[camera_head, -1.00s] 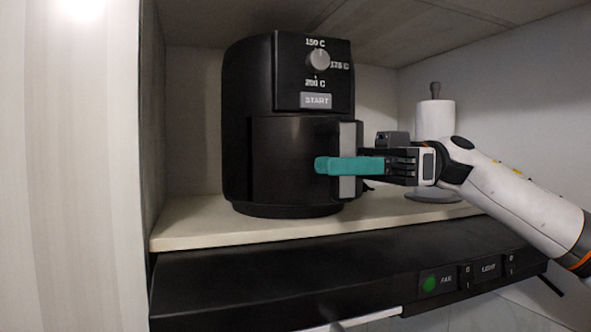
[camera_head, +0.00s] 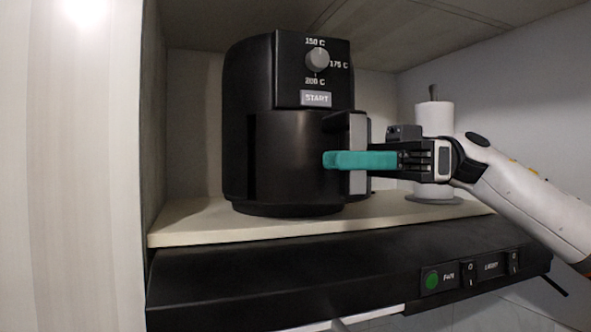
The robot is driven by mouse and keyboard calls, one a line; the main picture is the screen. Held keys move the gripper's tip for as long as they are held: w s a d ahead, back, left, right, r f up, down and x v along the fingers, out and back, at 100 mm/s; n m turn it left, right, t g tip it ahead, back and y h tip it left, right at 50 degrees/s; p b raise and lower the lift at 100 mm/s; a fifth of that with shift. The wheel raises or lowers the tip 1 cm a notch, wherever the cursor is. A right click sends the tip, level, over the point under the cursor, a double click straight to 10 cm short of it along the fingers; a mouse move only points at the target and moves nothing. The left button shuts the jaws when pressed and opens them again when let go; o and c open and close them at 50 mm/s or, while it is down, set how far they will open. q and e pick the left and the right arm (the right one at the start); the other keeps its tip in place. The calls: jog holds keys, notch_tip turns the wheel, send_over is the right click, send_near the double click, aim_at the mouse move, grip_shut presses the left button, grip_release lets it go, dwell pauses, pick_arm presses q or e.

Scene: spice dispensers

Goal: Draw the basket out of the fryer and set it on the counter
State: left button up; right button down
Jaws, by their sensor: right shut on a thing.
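The black air fryer (camera_head: 290,70) stands upright on the pale shelf, with a dial and a START button on its upper front. Its basket (camera_head: 296,158) is the lower black drawer, with a grey-fronted handle (camera_head: 358,134) at its right side. The basket looks in line with the body; I cannot tell whether it is out a little. My right gripper (camera_head: 362,160) comes in from the right and is shut on the handle, its teal fingers across it. The inner finger contact is hidden. My left gripper is not in view.
The fryer stands on a shelf (camera_head: 185,222) inside a cabinet, with a wall close on the left. A paper towel roll (camera_head: 434,118) on a stand is behind my right gripper. A black hood panel (camera_head: 300,275) with switches runs below the shelf.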

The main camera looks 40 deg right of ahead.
jog(key=shift+s+a+b, duration=0.25)
jog(key=shift+s+b, duration=0.35)
jog(key=shift+s, duration=0.1)
jog(key=shift+s+a+b, duration=0.2)
jog(key=shift+s+b, duration=0.35)
jog(key=shift+s, duration=0.15)
jog(key=shift+s+a+b, duration=0.3)
jog(key=shift+s+b, duration=0.3)
jog(key=shift+s, duration=0.3)
jog(key=shift+s+a+b, duration=0.25)
jog(key=shift+s+b, duration=0.4)
jog(key=shift+s, duration=0.3)
jog(key=shift+s+a+b, duration=0.3)
jog(key=shift+s+b, duration=0.3)
jog(key=shift+s, duration=0.3)
jog(key=shift+s+a+b, duration=0.25)
jog(key=shift+s+b, duration=0.15)
jog(key=shift+s, duration=0.35)
jog(key=shift+s+a+b, duration=0.2)
jog(key=shift+s+b, duration=0.15)
jog(key=shift+s, duration=0.35)
jog(key=shift+s+a+b, duration=0.3)
jog(key=shift+s+b, duration=0.05)
jog(key=shift+s, duration=0.6)
jog(key=shift+s+a+b, duration=0.3)
jog(key=shift+s+b, duration=0.05)
jog(key=shift+s, duration=0.55)
